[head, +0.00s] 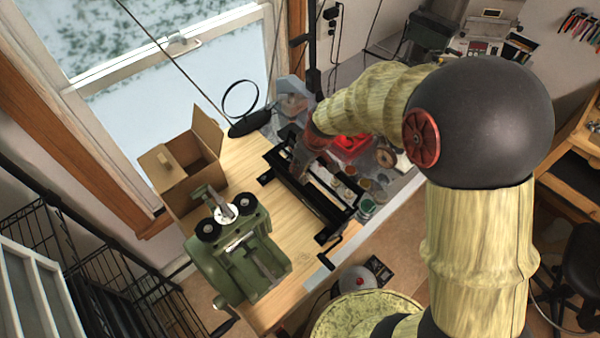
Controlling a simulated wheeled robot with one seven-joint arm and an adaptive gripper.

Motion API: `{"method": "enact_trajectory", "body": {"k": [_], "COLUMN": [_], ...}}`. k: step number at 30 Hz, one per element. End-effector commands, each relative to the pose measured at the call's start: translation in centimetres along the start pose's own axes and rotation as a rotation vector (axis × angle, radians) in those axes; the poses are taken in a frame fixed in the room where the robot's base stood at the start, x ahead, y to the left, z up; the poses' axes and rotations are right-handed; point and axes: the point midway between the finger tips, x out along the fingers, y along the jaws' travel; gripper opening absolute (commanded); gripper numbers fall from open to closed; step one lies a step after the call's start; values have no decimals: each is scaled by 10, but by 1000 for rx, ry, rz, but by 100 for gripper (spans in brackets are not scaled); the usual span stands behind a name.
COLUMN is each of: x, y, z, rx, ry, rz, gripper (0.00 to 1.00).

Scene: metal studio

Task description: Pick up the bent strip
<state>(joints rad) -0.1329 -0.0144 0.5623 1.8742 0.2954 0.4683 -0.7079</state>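My gripper (303,168) shows in the head view at the end of my arm, over the far part of a black metal frame machine (328,222) on the wooden workbench (243,153). It is small and seen from behind, so I cannot see whether its fingers are open or shut, or whether anything is between them. I cannot pick out the bent strip with certainty. A short grey bar (208,195) stands tilted on top of the green machine (237,262), but I cannot tell whether it is a loose strip or part of that machine.
An open cardboard box (187,175) stands by the window, left of my gripper. Small jars (367,206) and a red tray (349,146) crowd the bench's right side. Bare wood shows between the box and the black frame. A black wire rack (120,285) stands at lower left.

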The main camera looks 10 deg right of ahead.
Motion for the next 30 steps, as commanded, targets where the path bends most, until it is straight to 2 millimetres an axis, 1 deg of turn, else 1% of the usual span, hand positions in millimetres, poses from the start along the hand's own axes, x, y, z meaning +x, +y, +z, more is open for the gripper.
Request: {"method": "enact_trajectory", "body": {"k": [5, 10, 13, 20, 30], "x": [15, 40, 50, 51, 51], "y": [-2, -3, -3, -3, -3], "z": [-1, -2, -2, -2, -2], "rx": [0, 1, 1, 1, 1], "ry": [-1, -1, 0, 2, 1], "rz": [-1, 0, 0, 1, 1], "gripper": [24, 24, 24, 24, 5]}}
